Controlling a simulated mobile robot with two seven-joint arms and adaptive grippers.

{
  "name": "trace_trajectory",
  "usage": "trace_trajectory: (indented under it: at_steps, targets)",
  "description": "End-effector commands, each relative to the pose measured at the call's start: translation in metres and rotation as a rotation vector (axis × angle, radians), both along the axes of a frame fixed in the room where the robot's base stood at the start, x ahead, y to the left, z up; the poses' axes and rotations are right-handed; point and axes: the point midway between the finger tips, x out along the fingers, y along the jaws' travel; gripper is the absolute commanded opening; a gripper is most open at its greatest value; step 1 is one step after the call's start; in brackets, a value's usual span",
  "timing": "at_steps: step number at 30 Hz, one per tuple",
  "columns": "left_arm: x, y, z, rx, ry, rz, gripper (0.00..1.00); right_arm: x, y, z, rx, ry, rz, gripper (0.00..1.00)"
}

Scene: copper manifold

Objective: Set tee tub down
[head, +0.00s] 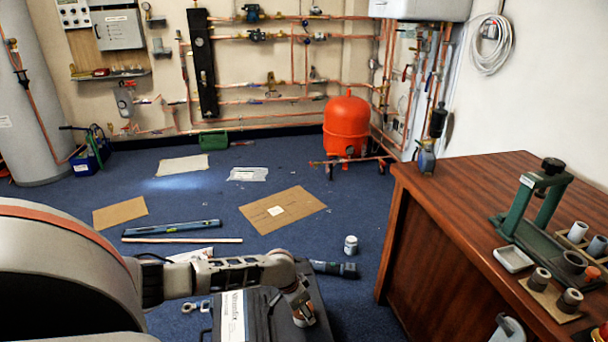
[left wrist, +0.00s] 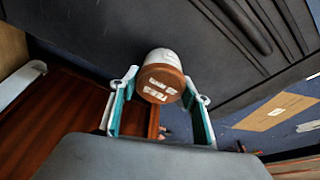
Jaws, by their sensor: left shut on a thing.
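My left gripper (head: 301,306) reaches in from the left in the head view, low over a black case (head: 262,312) on the floor. In the left wrist view its two fingers (left wrist: 160,98) are shut on the sides of the tee tub (left wrist: 162,82). The tub has a pale body and a brown round lid with white lettering, facing the camera. In the head view the tub is mostly hidden; a small orange-brown patch shows at the fingers. Dark ribbed case surface lies beyond the tub; I cannot tell whether they touch.
A wooden bench (head: 470,185) stands at right with a green press (head: 545,205) and several small cups on it. A torch-like tool (head: 335,268) and small tin (head: 351,245) lie beside the case. Cardboard (head: 283,210) and a blue level (head: 172,228) lie on the floor.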

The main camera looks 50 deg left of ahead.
Motion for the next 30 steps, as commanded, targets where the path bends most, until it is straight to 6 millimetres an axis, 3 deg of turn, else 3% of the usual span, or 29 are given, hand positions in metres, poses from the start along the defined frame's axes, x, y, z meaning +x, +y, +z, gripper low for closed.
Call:
trace_trajectory:
  at_steps: [4,5,6,19,24,27,30]
  targets:
    - [0.001,0.0,-0.003,0.0,-0.002,0.001,0.06,-0.001,0.0,-0.003,0.0,0.005,0.0,0.38]
    - [0.0,0.0,-0.003,0.0,0.0,0.0,0.55,-0.001,0.001,-0.002,0.0,0.004,0.001,0.38]
    - [0.0,0.0,-0.003,0.0,0.0,0.0,0.64,-0.001,0.001,-0.002,0.0,0.004,0.002,0.38]
    - [0.001,0.001,0.004,0.001,-0.002,-0.001,0.64,0.001,0.001,0.001,-0.001,-0.003,0.002,0.38]
    - [-0.002,0.001,0.036,0.002,-0.014,-0.001,0.64,0.009,-0.005,0.014,-0.035,-0.031,0.006,0.38]
    - [-0.007,0.002,0.059,0.002,-0.018,-0.001,0.64,-0.008,-0.019,-0.011,-0.1,0.024,0.02,0.38]
    - [-0.013,0.002,0.079,0.001,-0.018,-0.002,0.64,-0.01,-0.027,-0.015,-0.136,0.035,0.023,0.38]
